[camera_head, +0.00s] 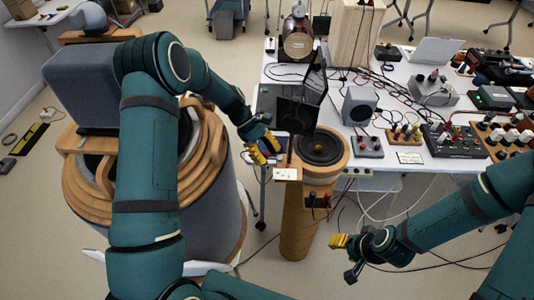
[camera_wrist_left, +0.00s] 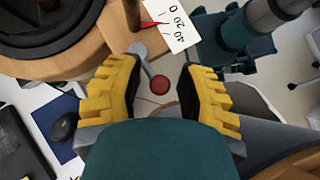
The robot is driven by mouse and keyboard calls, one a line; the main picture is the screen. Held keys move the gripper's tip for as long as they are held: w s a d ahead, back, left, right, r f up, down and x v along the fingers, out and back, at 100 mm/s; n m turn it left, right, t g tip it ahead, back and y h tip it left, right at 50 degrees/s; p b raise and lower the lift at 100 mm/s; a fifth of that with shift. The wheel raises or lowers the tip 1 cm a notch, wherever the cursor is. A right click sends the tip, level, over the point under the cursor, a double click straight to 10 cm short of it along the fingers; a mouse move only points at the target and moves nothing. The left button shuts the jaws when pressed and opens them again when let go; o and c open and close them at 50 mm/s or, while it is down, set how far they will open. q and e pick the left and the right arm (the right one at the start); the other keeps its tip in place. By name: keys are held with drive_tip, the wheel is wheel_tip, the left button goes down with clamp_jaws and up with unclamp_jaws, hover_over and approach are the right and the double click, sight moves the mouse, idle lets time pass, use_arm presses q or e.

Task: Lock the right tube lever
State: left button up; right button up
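The right tube (camera_head: 303,222) is a brown upright cylinder with a black speaker (camera_head: 319,147) in a wooden ring on top. In the left wrist view, a small grey metal lever (camera_wrist_left: 146,62) with a red ball knob (camera_wrist_left: 160,85) sits at the wooden edge, beside a white scale card (camera_wrist_left: 172,25) and a red pointer. My left gripper (camera_head: 264,150) is at the tube's upper left side. In the wrist view its yellow fingers (camera_wrist_left: 157,92) are open, with the knob between them and gaps on both sides. My right gripper (camera_head: 345,256) is low, right of the tube.
A wide grey drum with wooden rings (camera_head: 211,150) stands left of the tube under my left arm. A white table (camera_head: 400,171) with electronics and cables lies behind and to the right. A dark panel (camera_head: 297,115) stands close behind the left gripper. Cables hang below the table.

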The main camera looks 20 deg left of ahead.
idle(0.3)
use_arm(q)
drive_tip(key=v, duration=1.2)
